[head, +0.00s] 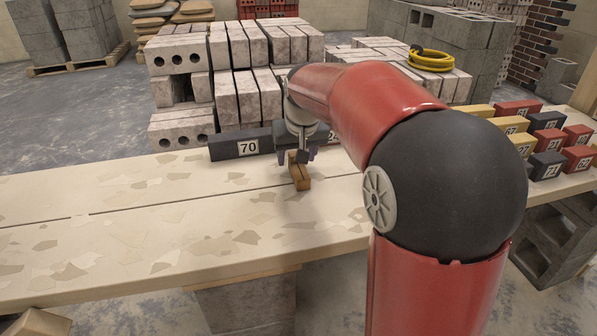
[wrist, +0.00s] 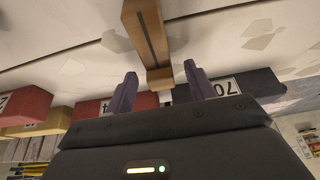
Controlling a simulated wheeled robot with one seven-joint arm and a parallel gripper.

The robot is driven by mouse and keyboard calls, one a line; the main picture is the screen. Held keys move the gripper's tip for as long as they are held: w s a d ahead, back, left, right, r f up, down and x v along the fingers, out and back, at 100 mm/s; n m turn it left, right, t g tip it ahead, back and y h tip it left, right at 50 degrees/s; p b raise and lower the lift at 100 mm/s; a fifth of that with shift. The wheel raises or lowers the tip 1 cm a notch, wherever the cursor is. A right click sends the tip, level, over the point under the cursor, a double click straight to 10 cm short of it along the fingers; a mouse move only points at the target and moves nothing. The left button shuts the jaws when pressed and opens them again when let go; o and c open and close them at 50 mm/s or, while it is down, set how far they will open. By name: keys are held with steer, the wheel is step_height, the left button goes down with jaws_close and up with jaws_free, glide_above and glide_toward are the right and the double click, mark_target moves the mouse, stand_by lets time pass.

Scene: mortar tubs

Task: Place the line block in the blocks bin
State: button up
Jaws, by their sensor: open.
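The line block (head: 300,175) is a small brown wooden piece with a dark groove along it. It lies on the pale plank bench, below my gripper (head: 296,155) in the head view. In the wrist view the line block (wrist: 146,35) runs from the top edge down to between the fingertips of my gripper (wrist: 158,75). The fingers are open, one on each side of its near end, and I see no contact. Which container is the blocks bin I cannot tell; none is clearly marked.
A dark box labelled 70 (head: 240,146) stands on the bench behind my gripper, also in the wrist view (wrist: 240,88). Numbered red, yellow and black boxes (head: 547,140) stand at right. Stacked bricks (head: 190,60) rise behind. The bench's left part (head: 110,220) is clear.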

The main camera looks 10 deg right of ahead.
steer(key=shift+x, duration=1.05)
steer(key=shift+c, duration=0.2)
steer(key=c, duration=1.1)
steer(key=shift+r, duration=0.15)
